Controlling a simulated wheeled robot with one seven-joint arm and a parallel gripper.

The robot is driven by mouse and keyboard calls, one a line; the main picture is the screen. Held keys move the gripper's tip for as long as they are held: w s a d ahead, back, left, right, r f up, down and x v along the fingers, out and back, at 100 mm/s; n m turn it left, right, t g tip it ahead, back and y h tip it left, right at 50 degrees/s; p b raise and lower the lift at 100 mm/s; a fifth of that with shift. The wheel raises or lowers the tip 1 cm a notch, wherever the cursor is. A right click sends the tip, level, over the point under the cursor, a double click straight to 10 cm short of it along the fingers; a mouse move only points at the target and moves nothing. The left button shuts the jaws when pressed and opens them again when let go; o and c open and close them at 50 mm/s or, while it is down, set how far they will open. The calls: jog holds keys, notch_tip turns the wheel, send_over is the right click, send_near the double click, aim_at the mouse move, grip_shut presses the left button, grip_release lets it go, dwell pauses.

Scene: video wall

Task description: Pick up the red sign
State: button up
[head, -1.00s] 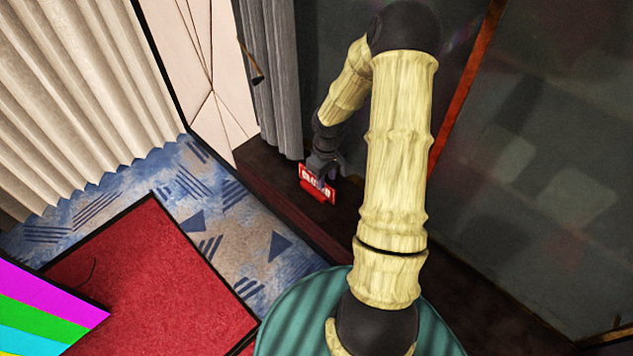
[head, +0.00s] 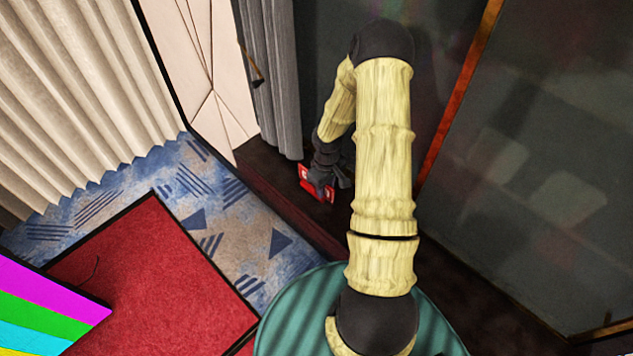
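The red sign (head: 304,171) with white markings is on the dark ledge near the foot of the grey curtain. My gripper (head: 321,188) is right at the sign and covers its middle; only the sign's left end and lower right edge show. The fingers are dark and small in this view. I cannot tell whether they are open or shut on the sign, or whether they touch it.
A grey curtain (head: 272,80) hangs just behind and left of the sign. Dark glass panels (head: 540,150) with a rusty orange strip (head: 455,110) stand to the right. A red mat (head: 150,270) lies on the patterned carpet (head: 225,205) at the lower left, clear of the arm.

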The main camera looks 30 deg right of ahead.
jog(key=shift+w, duration=0.1)
grip_shut()
dwell(0.3)
notch_tip(320, 180, up, 10)
jog(key=shift+b, duration=1.05)
